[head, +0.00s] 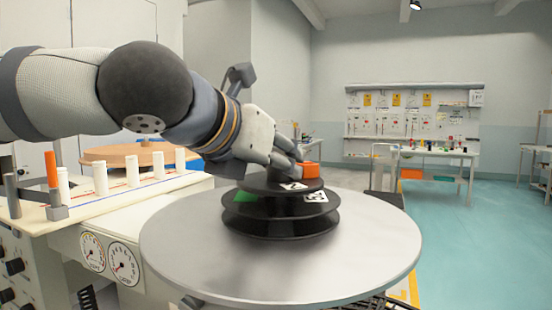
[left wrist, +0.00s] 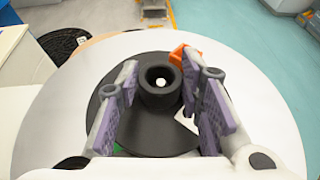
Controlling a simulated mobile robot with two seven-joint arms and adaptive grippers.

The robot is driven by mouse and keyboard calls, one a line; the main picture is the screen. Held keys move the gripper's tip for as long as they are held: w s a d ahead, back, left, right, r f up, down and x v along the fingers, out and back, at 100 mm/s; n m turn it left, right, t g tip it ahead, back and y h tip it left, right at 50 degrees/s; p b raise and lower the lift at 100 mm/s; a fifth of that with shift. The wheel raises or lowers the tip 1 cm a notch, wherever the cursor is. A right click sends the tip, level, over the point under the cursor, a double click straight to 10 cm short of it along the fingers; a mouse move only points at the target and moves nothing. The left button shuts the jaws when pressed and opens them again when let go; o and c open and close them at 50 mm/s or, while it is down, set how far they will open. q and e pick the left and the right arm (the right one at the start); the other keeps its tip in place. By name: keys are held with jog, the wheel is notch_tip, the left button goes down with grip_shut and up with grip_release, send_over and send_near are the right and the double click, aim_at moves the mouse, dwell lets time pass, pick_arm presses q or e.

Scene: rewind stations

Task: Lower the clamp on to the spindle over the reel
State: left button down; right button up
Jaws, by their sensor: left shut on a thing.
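The clamp (head: 284,186) is a black disc with a raised collar and an orange part (head: 310,170) at its side. My left gripper (head: 292,160) is shut on the clamp from above. In the left wrist view my left gripper's pads (left wrist: 168,105) stand on either side of the clamp's collar (left wrist: 160,98). A pale round spot, likely the spindle tip (left wrist: 160,82), shows inside the collar's bore. The black reel (head: 280,228) lies flat below the clamp, with a green patch on it. I cannot tell whether clamp and reel touch. The rest of the spindle is hidden.
The reel rests on a round grey metal table (head: 200,255). At the left is a bench with white pegs (head: 100,180), an orange-topped post and two dials (head: 123,262). A workbench (head: 440,152) stands far back. The teal floor at right is mostly clear.

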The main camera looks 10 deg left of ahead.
pick_arm(q)
jog(key=shift+s, duration=0.1)
jog(key=c, duration=1.1)
grip_release()
jog(key=shift+s+r, duration=0.1)
jog(key=shift+r, duration=0.15)
jog(key=v, duration=1.1)
jog(key=shift+s, duration=0.35)
jog(key=shift+a, duration=0.1)
